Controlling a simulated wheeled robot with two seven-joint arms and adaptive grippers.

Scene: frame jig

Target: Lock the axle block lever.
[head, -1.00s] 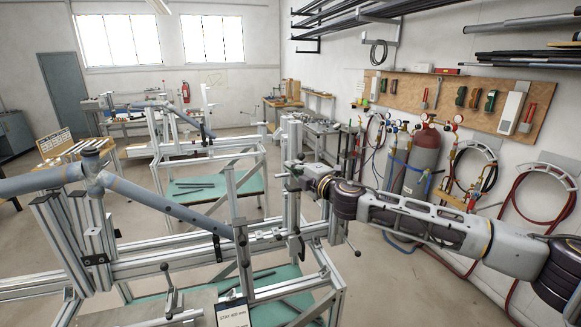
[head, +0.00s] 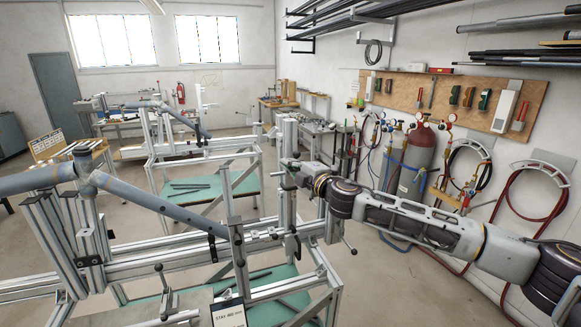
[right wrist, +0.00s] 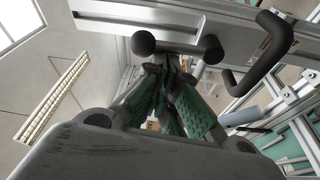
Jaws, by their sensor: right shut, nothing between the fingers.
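My right gripper (head: 287,170) is at the upright aluminium post (head: 288,205) on the right of the frame jig. In the right wrist view its green-padded fingers (right wrist: 168,72) are shut with nothing between them. A dark lever bar with ball ends (right wrist: 210,49) lies just beyond the fingertips; I cannot tell whether they touch. A bent dark handle (right wrist: 265,52) is to its right. I cannot tell which of these is the axle block lever. My left gripper is not in view.
A blue-grey tube frame (head: 150,205) lies across the jig. A second jig (head: 200,160) stands behind. Gas cylinders (head: 418,160) and hoses line the right wall.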

